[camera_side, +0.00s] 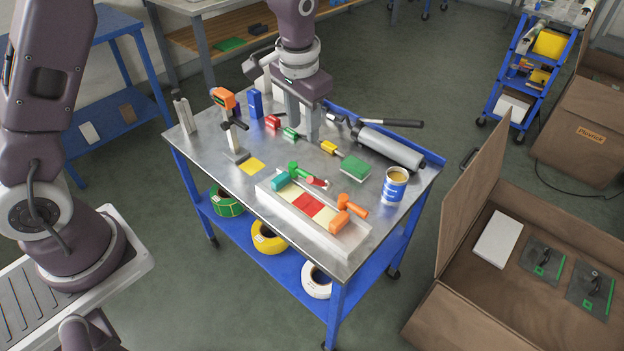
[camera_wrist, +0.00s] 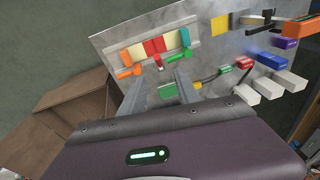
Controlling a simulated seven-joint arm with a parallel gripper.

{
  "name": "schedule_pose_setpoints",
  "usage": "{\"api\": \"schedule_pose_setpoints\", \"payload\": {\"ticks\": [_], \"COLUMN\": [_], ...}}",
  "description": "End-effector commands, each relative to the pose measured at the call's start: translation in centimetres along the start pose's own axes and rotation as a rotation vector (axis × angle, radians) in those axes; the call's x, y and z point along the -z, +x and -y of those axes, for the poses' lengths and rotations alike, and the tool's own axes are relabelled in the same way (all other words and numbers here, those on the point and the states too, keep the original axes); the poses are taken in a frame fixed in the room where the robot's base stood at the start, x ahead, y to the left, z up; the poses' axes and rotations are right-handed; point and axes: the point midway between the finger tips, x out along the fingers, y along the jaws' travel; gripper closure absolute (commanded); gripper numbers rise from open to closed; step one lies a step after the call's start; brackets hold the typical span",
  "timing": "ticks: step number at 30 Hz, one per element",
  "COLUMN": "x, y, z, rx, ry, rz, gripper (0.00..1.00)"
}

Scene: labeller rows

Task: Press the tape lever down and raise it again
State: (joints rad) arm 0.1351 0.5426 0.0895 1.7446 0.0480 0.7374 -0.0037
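My gripper (camera_side: 303,131) is above the back middle of the metal tabletop, fingers pointing down and apart, with nothing seen between them. It also shows in the wrist view (camera_wrist: 162,76), fingers spread. No part is clearly marked as the tape lever. A black-handled lever (camera_side: 235,124) on a grey stand (camera_side: 236,152) is left of my gripper, beside a yellow square (camera_side: 251,165). It appears at the upper right of the wrist view (camera_wrist: 262,18). An orange tool (camera_side: 223,98) stands behind it. My gripper is clear of both.
A tray (camera_side: 343,242) with coloured patches and hammer-like pieces lies at the table front. Small coloured blocks, a green pad (camera_side: 355,168), a grey cylinder (camera_side: 390,147) and a can (camera_side: 396,185) crowd the middle and right.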

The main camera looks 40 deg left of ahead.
Motion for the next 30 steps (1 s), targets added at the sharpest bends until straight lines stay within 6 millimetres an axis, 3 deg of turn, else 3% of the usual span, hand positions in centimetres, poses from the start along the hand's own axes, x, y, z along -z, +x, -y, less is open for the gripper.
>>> {"api": "schedule_pose_setpoints", "payload": {"ticks": [1,3,6,19,23,30], "x": [0.8,1.6,1.9,1.3,1.2,1.2], "y": [3.5,7.5,11.3,18.7,19.7,19.8], "z": [-0.4,-0.8,-1.1,-1.0,-0.9,-0.9], "rx": [0.012,0.026,0.040,0.045,0.045,0.045], "ry": [0.017,0.037,0.055,0.063,0.063,0.063], "rz": [0.038,0.070,0.099,0.112,0.110,0.110], "gripper": [0.61,0.61,0.61,0.61,0.61,0.63]}}
